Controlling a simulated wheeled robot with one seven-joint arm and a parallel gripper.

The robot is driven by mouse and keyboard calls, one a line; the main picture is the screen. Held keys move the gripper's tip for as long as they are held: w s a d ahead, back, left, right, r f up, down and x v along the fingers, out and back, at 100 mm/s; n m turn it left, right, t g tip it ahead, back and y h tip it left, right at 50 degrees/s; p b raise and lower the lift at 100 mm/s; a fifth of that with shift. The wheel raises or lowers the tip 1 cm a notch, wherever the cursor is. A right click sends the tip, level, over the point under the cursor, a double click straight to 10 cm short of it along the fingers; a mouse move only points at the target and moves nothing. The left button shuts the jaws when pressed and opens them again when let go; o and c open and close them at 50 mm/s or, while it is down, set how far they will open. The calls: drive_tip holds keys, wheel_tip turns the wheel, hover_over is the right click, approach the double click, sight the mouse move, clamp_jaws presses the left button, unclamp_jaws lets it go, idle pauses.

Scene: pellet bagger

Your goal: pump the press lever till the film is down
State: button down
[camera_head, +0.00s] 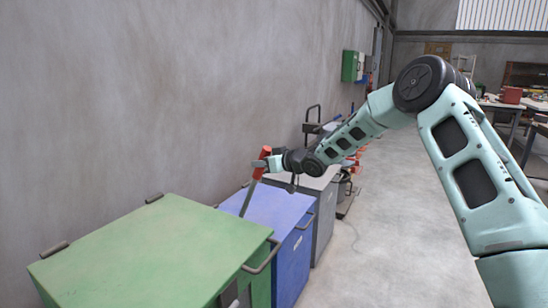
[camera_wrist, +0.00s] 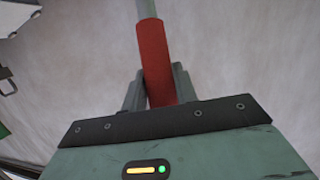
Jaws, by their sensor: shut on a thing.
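The press lever is a grey rod (camera_head: 247,200) with a red grip (camera_head: 261,163). It stands up tilted beside the wall, between the green and blue boxes as seen in the head view. My gripper (camera_head: 268,163) is shut on the red grip from the right. In the wrist view the red grip (camera_wrist: 154,55) sits between the two grey fingers of my gripper (camera_wrist: 158,85), and the grey rod runs on to the top edge. The lever's lower end is hidden behind the green box. I cannot make out any film in either view.
A green box (camera_head: 150,245) stands in front, with a handle on its right side. A blue box (camera_head: 290,262) and a grey box (camera_head: 325,215) stand behind it along the wall. The concrete floor (camera_head: 400,230) to the right is clear; tables stand farther back.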

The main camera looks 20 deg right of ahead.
drive_tip(key=shift+w+a+r+g+p, duration=0.15)
drive_tip(key=shift+w+a+r+p, duration=0.15)
drive_tip(key=shift+w+a+p, duration=0.25)
drive_tip(key=shift+w+a+r+g+p, duration=0.15)
drive_tip(key=shift+w+a+r+p, duration=0.15)
drive_tip(key=shift+w+p, duration=0.3)
drive_tip(key=c, duration=1.1)
unclamp_jaws()
drive_tip(key=shift+f, duration=0.1)
drive_tip(key=shift+s, duration=0.1)
drive_tip(key=shift+h, duration=0.3)
drive_tip(key=v, duration=1.7)
drive_tip(key=shift+b, duration=0.45)
drive_tip(key=shift+s+d, duration=0.15)
